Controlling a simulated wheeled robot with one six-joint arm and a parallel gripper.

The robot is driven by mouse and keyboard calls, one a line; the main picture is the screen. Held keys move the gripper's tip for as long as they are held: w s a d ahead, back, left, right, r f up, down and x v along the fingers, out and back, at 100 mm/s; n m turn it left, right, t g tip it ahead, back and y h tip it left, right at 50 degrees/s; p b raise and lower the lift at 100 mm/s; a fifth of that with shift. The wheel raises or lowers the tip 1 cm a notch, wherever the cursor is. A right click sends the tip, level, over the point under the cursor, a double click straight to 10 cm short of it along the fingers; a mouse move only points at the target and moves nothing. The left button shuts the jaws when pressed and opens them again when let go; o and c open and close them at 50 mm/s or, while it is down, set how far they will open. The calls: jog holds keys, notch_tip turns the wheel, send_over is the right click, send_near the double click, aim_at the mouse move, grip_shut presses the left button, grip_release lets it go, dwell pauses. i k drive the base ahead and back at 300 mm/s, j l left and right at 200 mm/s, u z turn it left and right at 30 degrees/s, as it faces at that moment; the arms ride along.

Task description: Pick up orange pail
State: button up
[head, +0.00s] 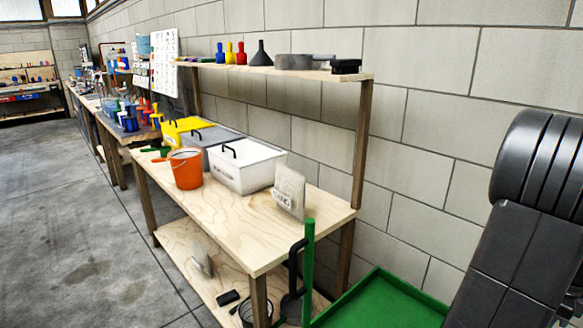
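The orange pail (186,170) stands upright on the wooden workbench (237,220), near its front edge toward the far end. It has a pale rim and a thin handle, and an orange part sticks out at its upper left. My arm, dark grey, shows at the right edge, well apart from the pail. My gripper is not in the picture.
A white lidded box (247,167) stands right of the pail, with grey (212,136) and yellow (188,130) boxes behind. A small sign (289,191) stands on the bench. A shelf (300,73) overhangs it. A green tray (385,300) lies front right. Floor at left (75,230) is clear.

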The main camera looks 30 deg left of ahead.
aim_at(187, 164)
jog(key=u, duration=1.9)
